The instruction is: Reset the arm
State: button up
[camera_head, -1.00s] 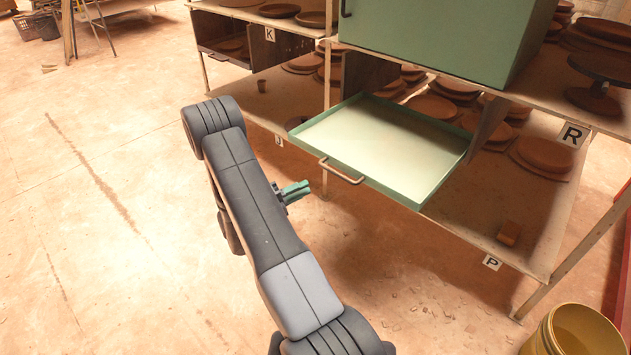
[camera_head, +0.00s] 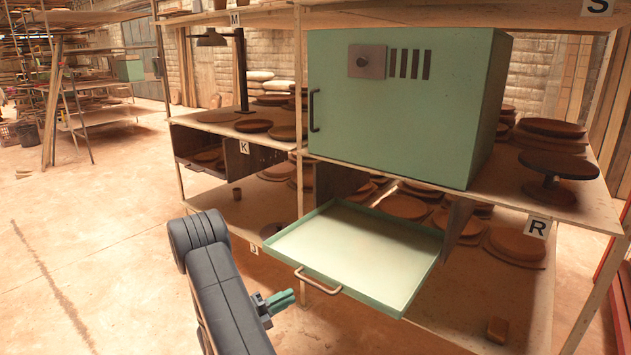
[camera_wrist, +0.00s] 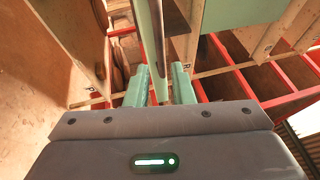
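My arm rises from the bottom of the head view, its elbow folded. My gripper (camera_head: 284,299) sticks out to the right of the arm, below and left of the pulled-out green tray drawer (camera_head: 362,253) and clear of its handle (camera_head: 317,282). In the wrist view the two green fingers of my gripper (camera_wrist: 159,86) stand apart with nothing held between them. A green edge shows beyond them. The drawer is out and its pale inside looks empty.
A green cabinet (camera_head: 400,105) with a handle and vent slots stands on the shelf above the drawer. Shelves hold several round brown discs. A small brown block (camera_head: 497,330) lies on the lower shelf. Open floor (camera_head: 90,230) stretches to the left.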

aim_at(314, 283)
jog(key=b+x, duration=0.1)
jog(key=x, duration=0.8)
jog(key=shift+w+d, duration=0.1)
jog(key=shift+r, duration=0.1)
